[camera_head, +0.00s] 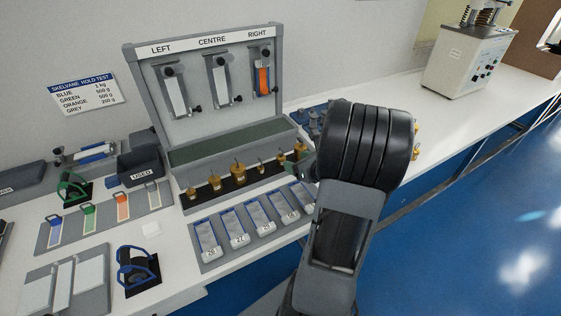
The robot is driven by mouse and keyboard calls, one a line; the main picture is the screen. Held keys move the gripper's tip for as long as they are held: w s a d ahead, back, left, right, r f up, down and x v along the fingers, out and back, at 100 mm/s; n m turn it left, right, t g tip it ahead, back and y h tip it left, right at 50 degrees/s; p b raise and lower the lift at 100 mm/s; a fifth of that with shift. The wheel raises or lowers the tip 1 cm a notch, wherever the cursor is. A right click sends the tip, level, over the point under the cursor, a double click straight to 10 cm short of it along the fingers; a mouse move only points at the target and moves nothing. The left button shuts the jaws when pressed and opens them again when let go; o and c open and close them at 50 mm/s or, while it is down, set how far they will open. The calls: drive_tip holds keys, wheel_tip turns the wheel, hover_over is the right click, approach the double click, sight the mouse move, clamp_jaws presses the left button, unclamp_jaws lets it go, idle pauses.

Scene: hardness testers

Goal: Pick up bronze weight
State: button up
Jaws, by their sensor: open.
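Several bronze weights stand upright in a row on a black strip at the foot of the grey test stand (216,150). They include a small one at the left end (191,193), larger knobbed ones nearer the middle (239,174), and one at the right end (299,150). My gripper (301,166) shows only in part, beside the right end of the row, with my dark wrist hiding the rest. It is open, and I see no weight held in it. I cannot tell whether it touches the rightmost weight.
Numbered sample strips (238,228) lie in front of the weights. Coloured-handled strips (122,206), a blue clamp (137,268), a green clamp (74,187) and a "USED" box (141,178) are at left. A tester (467,62) stands at back right; bench between is mostly clear.

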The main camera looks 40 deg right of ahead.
sight(281, 156)
drive_tip(key=shift+p+x, duration=0.55)
drive_tip(key=shift+x, duration=4.2)
drive_tip(key=shift+f, duration=0.1)
drive_tip(key=c, duration=1.2)
